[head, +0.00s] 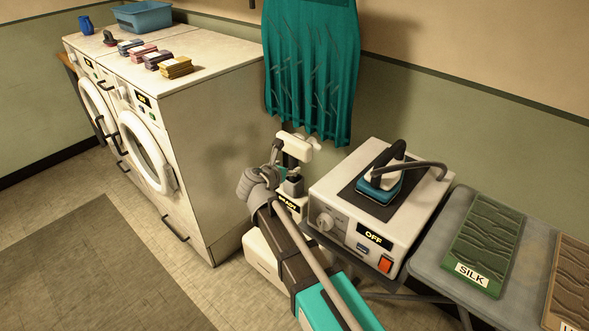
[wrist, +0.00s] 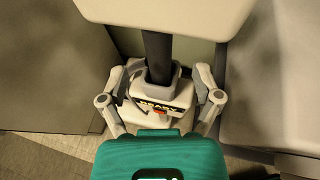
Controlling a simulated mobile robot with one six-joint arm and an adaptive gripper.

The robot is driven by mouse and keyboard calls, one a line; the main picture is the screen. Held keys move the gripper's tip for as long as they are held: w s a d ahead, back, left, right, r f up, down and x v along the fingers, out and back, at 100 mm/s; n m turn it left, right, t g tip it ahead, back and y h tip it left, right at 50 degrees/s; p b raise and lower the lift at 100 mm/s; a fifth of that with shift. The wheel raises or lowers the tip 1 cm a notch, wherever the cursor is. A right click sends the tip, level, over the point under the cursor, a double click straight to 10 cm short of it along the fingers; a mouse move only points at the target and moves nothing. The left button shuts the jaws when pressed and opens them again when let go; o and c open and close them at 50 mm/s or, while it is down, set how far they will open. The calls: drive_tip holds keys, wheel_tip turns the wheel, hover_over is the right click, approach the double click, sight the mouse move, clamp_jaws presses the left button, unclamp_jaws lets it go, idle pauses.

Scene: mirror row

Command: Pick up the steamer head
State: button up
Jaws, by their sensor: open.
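The steamer head (head: 297,147) is a pale, wide block on a dark handle. It stands upright in a grey cradle on the steamer base (head: 287,203), which has a "READY" label. In the wrist view the head (wrist: 165,12) fills the top, with its dark handle running down into the cradle (wrist: 157,86). My gripper (wrist: 167,76) is open, its fingers to the left and right of the handle and cradle, below the head. In the head view my gripper (head: 281,160) is partly hidden by its own links. I cannot tell whether a finger touches the cradle.
A teal dress (head: 312,70) hangs just behind the head. A washer (head: 215,150) stands close on the left. On the right are an ironing station (head: 330,195) marked "OFF", an iron (head: 385,185) and an ironing board (head: 425,260) with a "SILK" cloth (head: 487,240).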

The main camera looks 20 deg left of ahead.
sight(291, 162)
drive_tip(key=shift+r+b+x, duration=0.15)
drive_tip(key=shift+b+x, duration=0.2)
drive_tip(key=shift+x, duration=0.95)
drive_tip(key=shift+r+b+x, duration=0.15)
drive_tip(key=shift+b+x, duration=0.2)
drive_tip(key=shift+x, duration=0.95)
drive_tip(key=shift+w+a, duration=0.1)
clamp_jaws()
